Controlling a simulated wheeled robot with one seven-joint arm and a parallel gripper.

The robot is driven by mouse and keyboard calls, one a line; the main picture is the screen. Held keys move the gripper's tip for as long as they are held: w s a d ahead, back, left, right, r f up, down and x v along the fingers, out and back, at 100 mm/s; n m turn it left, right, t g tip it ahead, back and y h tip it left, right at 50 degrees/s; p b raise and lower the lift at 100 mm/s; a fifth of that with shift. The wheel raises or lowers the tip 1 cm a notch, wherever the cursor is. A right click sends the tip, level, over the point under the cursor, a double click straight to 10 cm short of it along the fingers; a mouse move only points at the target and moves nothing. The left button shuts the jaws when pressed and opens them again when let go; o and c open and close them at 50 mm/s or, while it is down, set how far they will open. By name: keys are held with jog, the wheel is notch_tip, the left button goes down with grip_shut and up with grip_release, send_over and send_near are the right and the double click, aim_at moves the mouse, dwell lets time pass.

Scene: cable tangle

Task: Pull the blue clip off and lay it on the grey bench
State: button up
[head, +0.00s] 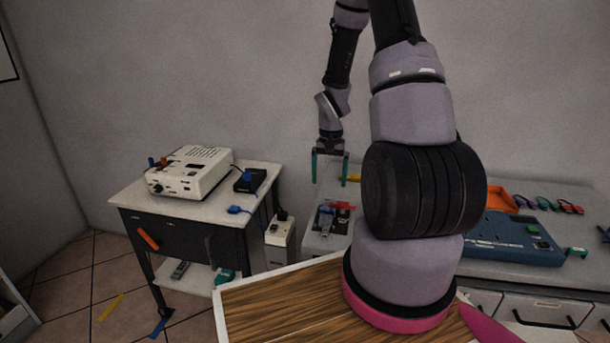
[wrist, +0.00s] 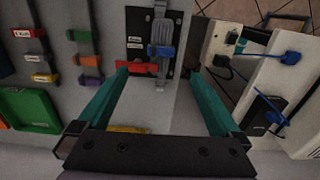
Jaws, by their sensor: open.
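The blue clip (wrist: 161,51) sits across a grey cable on a black plate (wrist: 139,28) in the wrist view. In the head view the blue clip (head: 326,211) is small, on the plate at the bench's left end. A red clip (wrist: 137,67) lies beside it, near the plate's lower edge. The grey bench (wrist: 110,48) shows around the plate. My gripper (head: 329,183) has teal fingers pointing down, above the plate. In the wrist view my gripper (wrist: 158,76) is open and empty, its fingers spread either side of the clip, which appears beyond the tips.
Coloured clips on grey strips (wrist: 85,62) and a green tray (wrist: 34,110) lie left in the wrist view. A white power box (head: 281,231) stands left of the bench. A side table (head: 205,208) holds a white instrument (head: 189,172). A blue case (head: 512,238) lies on the bench's right.

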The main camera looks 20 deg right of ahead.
aim_at(327, 209)
notch_tip(327, 209, down, 11)
jog(key=shift+a+r, duration=0.1)
dwell(0.4)
jog(key=c, duration=1.5)
jog(key=shift+r, duration=0.15)
jog(key=shift+r, duration=2.2)
